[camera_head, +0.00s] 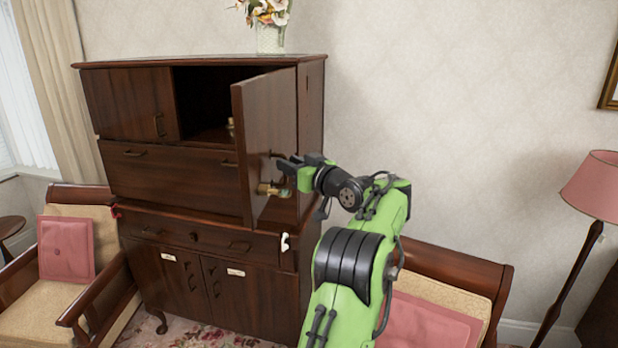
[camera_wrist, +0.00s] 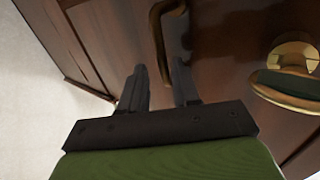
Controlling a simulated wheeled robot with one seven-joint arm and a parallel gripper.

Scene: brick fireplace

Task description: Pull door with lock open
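The dark wooden cabinet door (camera_head: 268,140) with the brass lock (camera_head: 271,190) stands swung out from the cabinet, showing a dark opening behind it. The lock also shows at the right in the wrist view (camera_wrist: 292,58). A curved door handle (camera_wrist: 160,35) lies just ahead of my gripper (camera_wrist: 160,78), in line with the gap between its fingers. My gripper (camera_head: 290,166) is at the door's outer face, just above the lock. Its two fingers are apart with a visible gap. Whether either finger touches the handle is hard to tell.
The cabinet (camera_head: 170,177) has several other doors and drawers. A flower vase (camera_head: 270,38) stands on top. A pink-cushioned armchair (camera_head: 104,276) is at left, another chair (camera_head: 455,262) is behind my arm, and a floor lamp (camera_head: 594,187) is at right.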

